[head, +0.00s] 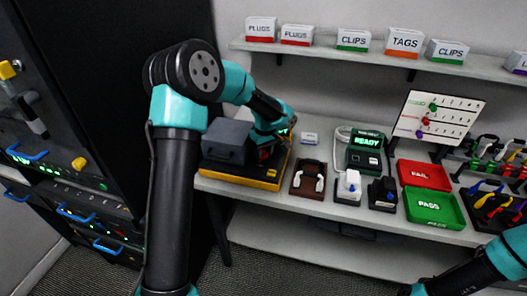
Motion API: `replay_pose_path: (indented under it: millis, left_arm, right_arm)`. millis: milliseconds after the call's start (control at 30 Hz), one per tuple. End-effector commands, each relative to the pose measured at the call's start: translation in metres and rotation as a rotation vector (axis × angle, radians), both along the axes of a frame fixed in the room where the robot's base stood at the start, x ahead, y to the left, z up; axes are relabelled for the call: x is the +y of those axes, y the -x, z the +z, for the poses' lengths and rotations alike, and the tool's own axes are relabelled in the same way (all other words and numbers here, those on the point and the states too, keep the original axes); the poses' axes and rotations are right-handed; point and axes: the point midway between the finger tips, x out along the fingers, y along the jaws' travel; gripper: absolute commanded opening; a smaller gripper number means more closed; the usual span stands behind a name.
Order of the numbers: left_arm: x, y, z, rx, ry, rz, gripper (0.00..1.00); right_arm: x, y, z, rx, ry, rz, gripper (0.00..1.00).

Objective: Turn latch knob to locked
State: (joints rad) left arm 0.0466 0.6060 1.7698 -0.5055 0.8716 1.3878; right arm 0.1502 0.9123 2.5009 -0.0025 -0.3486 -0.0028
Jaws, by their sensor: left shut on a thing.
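My left gripper (269,146) reaches down over the right side of a yellow-and-black box (245,176) with a raised dark grey lid part (226,142). Its jaws are shut on a small part at the box, where a little red shows. I take this part to be the latch knob, but the gripper hides most of it and I cannot read its turn position. My right arm crosses the lower right corner, and its gripper is out of the picture.
A brown holder (309,179), a green READY tester (366,154), a red FAIL tray (424,176) and a green PASS tray (433,207) stand along the bench. A dark rack with blue handles and yellow knobs (79,164) is at left. Labelled boxes line the shelf (375,58).

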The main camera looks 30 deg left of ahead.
Motion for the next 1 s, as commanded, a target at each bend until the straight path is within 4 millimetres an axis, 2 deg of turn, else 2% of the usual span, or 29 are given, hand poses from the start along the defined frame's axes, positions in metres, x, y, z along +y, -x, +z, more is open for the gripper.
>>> replay_pose_path:
  millis: [167,200,400,767,1000]
  left_arm:
    - [0.0,-0.002,0.001,-0.006,0.0,0.0,0.16]
    - [0.0,-0.002,0.001,-0.006,0.0,0.0,0.43]
    - [0.0,-0.001,0.001,-0.004,0.0,0.001,0.62]
    - [0.0,-0.001,0.005,-0.004,0.0,0.001,0.63]
    - [-0.001,-0.003,0.034,-0.006,0.0,0.001,0.63]
  right_arm:
    - [0.0,0.0,0.0,0.0,0.0,0.0,0.43]
    - [0.0,0.0,0.0,0.0,0.0,0.0,0.43]
    - [0.0,0.0,0.0,0.0,0.0,0.0,0.43]
    - [0.0,0.0,0.0,0.0,0.0,0.0,0.43]
    - [0.0,0.0,0.0,0.0,0.0,0.0,0.43]
